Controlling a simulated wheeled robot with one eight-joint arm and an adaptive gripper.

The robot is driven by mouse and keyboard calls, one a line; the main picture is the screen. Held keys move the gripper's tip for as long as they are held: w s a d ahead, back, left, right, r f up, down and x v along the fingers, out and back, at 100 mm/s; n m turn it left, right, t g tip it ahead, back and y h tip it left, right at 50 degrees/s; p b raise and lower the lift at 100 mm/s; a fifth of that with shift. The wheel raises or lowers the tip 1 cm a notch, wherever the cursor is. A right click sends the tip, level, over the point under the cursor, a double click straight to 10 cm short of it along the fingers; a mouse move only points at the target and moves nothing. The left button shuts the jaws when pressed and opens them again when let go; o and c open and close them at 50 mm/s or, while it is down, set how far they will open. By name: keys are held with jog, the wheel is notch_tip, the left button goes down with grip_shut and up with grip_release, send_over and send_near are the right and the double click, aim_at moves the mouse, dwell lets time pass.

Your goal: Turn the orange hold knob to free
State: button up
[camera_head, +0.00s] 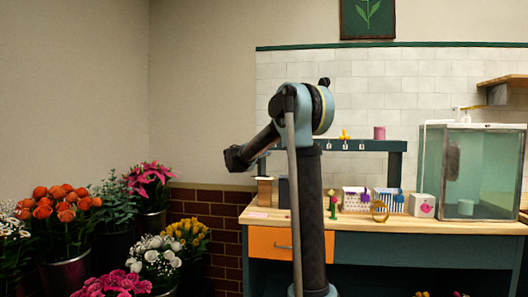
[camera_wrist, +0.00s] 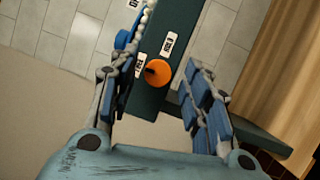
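The orange knob (camera_wrist: 158,73) sits on a dark green bar (camera_wrist: 157,92) in the wrist view. A small dark mark shows on the knob's left side. A white label reading HOLD (camera_wrist: 170,46) is above and right of it. Another small white label (camera_wrist: 139,65), probably reading FREE, is at its left. My gripper (camera_wrist: 152,78) is open and empty, with one finger on either side of the bar, apart from the knob. My gripper also shows in the head view (camera_head: 236,158), left of the bench frame. I cannot make out the knob in the head view.
The workbench (camera_head: 430,227) holds small boxes, a wooden ring (camera_head: 380,211) and a glass tank (camera_head: 472,172). Flower buckets (camera_head: 67,275) stand at left. A dark green frame (camera_head: 375,146) rises behind my arm.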

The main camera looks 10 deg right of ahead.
jog(key=shift+a, duration=0.1)
jog(key=v, duration=1.1)
jog(key=shift+s+a+f, duration=0.15)
jog(key=shift+s+a, duration=0.1)
jog(key=shift+a, duration=0.05)
jog(key=shift+d, duration=0.1)
jog(key=s+d+f+m+g+y, duration=0.2)
jog(key=s+d+f+m+g, duration=0.15)
jog(key=s+d+f, duration=0.6)
jog(key=s+d+f+m+g+y, duration=0.25)
jog(key=s+d+f+g, duration=0.35)
jog(key=s+f, duration=0.6)
jog(key=s+a+f+m+g+y, duration=0.1)
jog(key=s+a+f+m+y, duration=0.1)
jog(key=s+f, duration=0.7)
jog(key=s+a+f+m+g+y, duration=0.2)
jog(key=s+a+f+y, duration=0.3)
jog(key=s, duration=1.2)
notch_tip(320, 180, down, 5)
jog(key=shift+r+m+y, duration=0.1)
jog(key=shift+m+y, duration=0.35)
jog(key=shift+m, duration=0.25)
jog(key=shift+s, duration=0.1)
